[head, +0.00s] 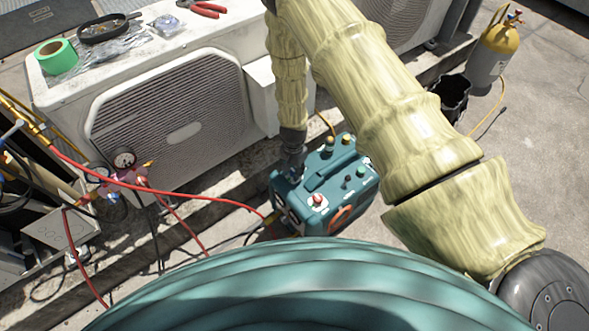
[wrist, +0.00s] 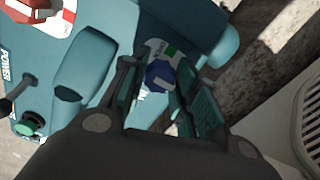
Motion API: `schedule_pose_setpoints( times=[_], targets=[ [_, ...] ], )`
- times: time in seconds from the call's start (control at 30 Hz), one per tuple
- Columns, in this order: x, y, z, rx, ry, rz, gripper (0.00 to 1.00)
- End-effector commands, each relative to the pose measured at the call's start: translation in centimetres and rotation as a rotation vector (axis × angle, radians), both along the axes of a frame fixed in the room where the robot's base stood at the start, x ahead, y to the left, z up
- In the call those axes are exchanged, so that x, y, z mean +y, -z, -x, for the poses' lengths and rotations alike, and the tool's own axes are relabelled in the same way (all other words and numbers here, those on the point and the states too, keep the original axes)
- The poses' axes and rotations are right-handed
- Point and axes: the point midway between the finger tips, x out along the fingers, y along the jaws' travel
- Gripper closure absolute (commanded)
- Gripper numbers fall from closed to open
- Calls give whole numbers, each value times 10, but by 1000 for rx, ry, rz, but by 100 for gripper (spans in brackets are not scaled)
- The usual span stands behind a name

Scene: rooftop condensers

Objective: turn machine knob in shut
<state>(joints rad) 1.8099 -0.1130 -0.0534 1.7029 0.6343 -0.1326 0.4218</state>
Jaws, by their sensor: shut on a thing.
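The teal machine (head: 335,185) stands on the ground in front of the white condenser, and its top panel shows in the wrist view (wrist: 85,60). A dark blue knob (wrist: 160,75) sits on a pale label plate with green and red marks. My gripper (wrist: 157,80) comes down over this knob, with one finger on each side of it, shut on it. In the head view my gripper (head: 293,165) is at the machine's back left corner, and the knob is hidden there. The knob's exact turn angle is hard to read because the fingers cover part of its label.
A red knob (wrist: 35,8) and a green button (wrist: 30,124) are on the same machine. A white condenser (head: 170,110) stands close behind. Red hoses (head: 160,188) run from the gauges (head: 123,160) to the machine. A yellow-topped cylinder (head: 490,55) stands back right.

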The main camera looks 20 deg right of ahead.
Motion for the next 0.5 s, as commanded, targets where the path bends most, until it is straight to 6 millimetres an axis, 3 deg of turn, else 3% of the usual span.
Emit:
schedule_pose_setpoints(
  times=[0.17,0.2,0.3,0.5],
  targets=[
    [0,-1,-3,-6,-1,1,95],
    [0,-1,-3,-5,-1,0,65],
    [0,-1,-2,-4,-1,1,49],
    [0,0,-1,-2,-1,0,49]
  ],
)
